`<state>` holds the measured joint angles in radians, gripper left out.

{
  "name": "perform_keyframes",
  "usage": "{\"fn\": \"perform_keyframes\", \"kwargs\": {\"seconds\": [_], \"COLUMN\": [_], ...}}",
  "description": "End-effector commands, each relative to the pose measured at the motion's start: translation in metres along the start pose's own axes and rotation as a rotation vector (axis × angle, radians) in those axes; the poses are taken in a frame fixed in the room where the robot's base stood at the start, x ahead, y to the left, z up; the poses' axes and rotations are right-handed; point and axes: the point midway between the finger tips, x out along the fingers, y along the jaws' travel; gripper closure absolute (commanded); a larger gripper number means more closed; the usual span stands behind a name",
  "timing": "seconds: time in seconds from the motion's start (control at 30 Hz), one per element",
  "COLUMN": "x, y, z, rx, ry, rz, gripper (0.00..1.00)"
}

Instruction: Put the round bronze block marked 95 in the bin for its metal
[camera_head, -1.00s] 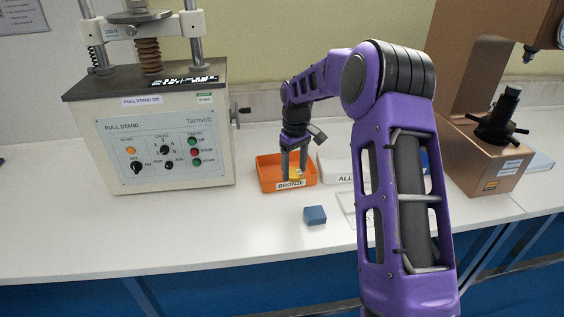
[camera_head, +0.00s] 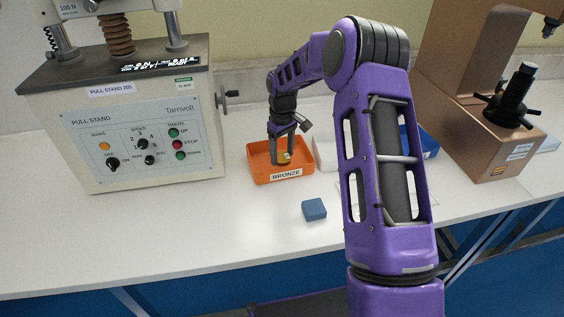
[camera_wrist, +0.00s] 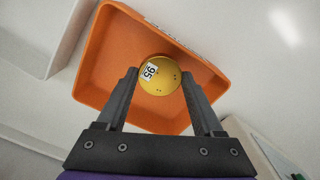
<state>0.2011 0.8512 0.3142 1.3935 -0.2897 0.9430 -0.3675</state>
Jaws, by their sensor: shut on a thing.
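The round bronze block (camera_wrist: 160,82) is yellow-gold with a white label reading 95. It shows small between the fingers in the head view (camera_head: 284,158). My gripper (camera_head: 283,160) is shut on it, with one finger on each side, as the wrist view (camera_wrist: 158,88) shows. The orange bin (camera_head: 263,172) has a front label reading BRONZE. In the wrist view the bin (camera_wrist: 97,68) surrounds the block from above. The block is over or inside the bin; I cannot tell whether it touches the floor.
A blue block (camera_head: 314,210) lies on the table in front of the bins. A white bin (camera_head: 326,152) and a blue bin (camera_head: 430,142) stand to the right, partly behind my arm. The pull stand (camera_head: 140,120) is at left, a bronze-coloured tester (camera_head: 470,140) at right.

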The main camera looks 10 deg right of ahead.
Motion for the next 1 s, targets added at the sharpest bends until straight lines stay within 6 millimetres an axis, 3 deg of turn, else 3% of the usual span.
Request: {"fn": "perform_keyframes", "kwargs": {"seconds": [0.3, 0.63, 0.67, 0.8, 1.0], "x": [0.036, 0.04, 0.039, 0.039, 0.038], "y": [0.0, 0.0, 0.0, 0.0, 0.0], "z": [0.0, 0.0, 0.0, 0.0, 0.0], "rx": [-0.001, -0.001, 0.0, 0.0, 0.0], "ry": [0.0, 0.001, 0.0, 0.0, 0.0], "rz": [0.0, 0.001, 0.0, 0.0, 0.0], "gripper": [1.0, 1.0, 0.26, 0.01, 0.01]}}
